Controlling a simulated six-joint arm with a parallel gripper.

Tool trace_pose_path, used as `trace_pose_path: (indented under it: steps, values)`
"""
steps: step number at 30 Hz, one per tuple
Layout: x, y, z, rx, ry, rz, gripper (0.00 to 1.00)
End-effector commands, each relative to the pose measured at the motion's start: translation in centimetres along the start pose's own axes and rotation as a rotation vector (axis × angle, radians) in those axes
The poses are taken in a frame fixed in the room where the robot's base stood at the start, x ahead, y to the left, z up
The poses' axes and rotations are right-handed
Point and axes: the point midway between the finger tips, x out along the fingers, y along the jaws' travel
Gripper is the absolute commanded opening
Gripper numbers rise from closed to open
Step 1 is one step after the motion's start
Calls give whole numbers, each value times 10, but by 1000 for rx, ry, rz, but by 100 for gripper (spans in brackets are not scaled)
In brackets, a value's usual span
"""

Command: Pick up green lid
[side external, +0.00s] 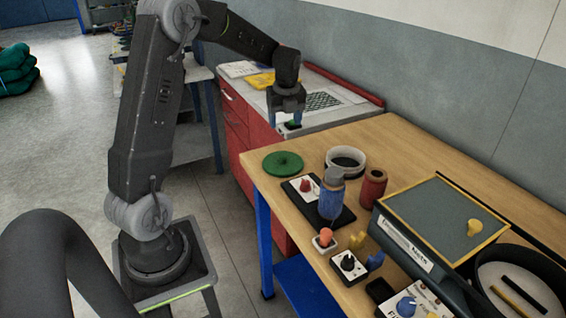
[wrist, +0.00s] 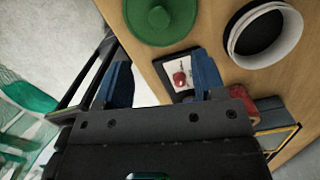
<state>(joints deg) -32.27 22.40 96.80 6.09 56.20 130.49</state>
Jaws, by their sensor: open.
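The green lid (side external: 283,163) lies flat near the far left corner of the wooden table. It is round with a small knob in the middle. It also shows at the top of the wrist view (wrist: 160,20), partly cut off by the frame edge. My gripper (side external: 291,121) hangs above and behind the lid, over the red cabinet's top, apart from the lid. In the wrist view its two blue fingers (wrist: 163,85) are spread with nothing between them.
A white-rimmed round container (side external: 345,152) stands right of the lid. A black panel with a red knob (side external: 305,185), a blue-and-grey cylinder (side external: 331,192) and a dark red cylinder (side external: 373,188) stand close by. A yellow-edged box (side external: 435,215) fills the table's right side.

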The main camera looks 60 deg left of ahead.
Motion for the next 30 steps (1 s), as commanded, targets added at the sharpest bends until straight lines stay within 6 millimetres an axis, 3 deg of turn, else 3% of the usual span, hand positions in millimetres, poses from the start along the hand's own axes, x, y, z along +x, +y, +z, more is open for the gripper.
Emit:
trace_pose_path:
  steps: [9,30]
  values:
    - [60,1,-1,-2,3,2,64]
    - [129,2,-5,-2,0,0,64]
